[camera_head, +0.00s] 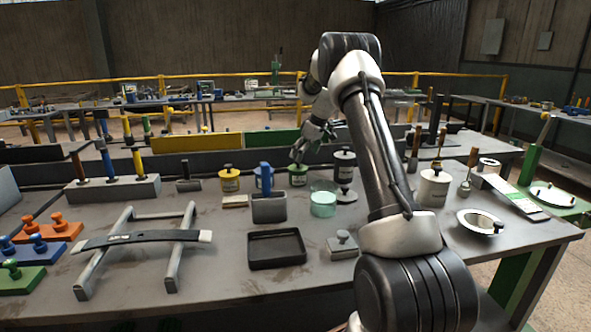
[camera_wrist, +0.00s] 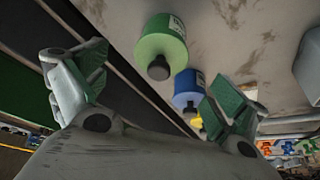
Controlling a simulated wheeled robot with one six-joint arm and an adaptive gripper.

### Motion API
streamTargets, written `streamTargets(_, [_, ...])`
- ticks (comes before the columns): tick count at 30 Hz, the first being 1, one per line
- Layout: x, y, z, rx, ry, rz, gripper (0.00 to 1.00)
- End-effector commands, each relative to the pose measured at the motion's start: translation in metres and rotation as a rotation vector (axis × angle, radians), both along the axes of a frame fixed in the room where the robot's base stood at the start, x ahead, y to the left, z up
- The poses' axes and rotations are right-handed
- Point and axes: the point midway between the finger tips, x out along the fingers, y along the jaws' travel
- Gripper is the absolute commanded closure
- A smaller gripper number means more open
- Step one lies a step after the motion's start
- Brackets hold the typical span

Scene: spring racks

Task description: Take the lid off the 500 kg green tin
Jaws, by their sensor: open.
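The green tin (camera_head: 298,178) stands upright on the bench, in a row with a yellow tin (camera_head: 229,181) and a blue tin (camera_head: 260,180). In the wrist view the green tin (camera_wrist: 163,40) shows a black knob (camera_wrist: 159,68) on its top, and the lid looks seated. Its label is too small to read. My gripper (camera_head: 303,155) is just above the green tin. In the wrist view my gripper (camera_wrist: 158,78) has its fingers wide apart with the knob between them in the picture, touching nothing visible. The blue tin (camera_wrist: 188,92) is beside it.
A dark grey tin (camera_head: 344,162) stands close right of the green tin. A glass beaker with greenish liquid (camera_head: 323,203) and a grey holder (camera_head: 268,208) stand in front. A black tray (camera_head: 277,250) lies nearer. A low dark ledge runs behind the tins.

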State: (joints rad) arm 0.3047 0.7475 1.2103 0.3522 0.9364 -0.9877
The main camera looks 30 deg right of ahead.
Motion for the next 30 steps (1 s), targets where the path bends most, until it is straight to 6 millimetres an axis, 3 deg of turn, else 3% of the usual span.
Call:
streamTargets(12, [0.02,0.013,-0.047,0.0,0.001,-0.002,0.03])
streamTargets(19, [0.021,0.014,-0.049,0.0,0.0,-0.002,0.03])
streamTargets(27, [0.021,0.014,-0.049,0.0,0.0,-0.003,0.52])
streamTargets(30, [0.021,0.014,-0.049,0.0,0.0,-0.003,0.53])
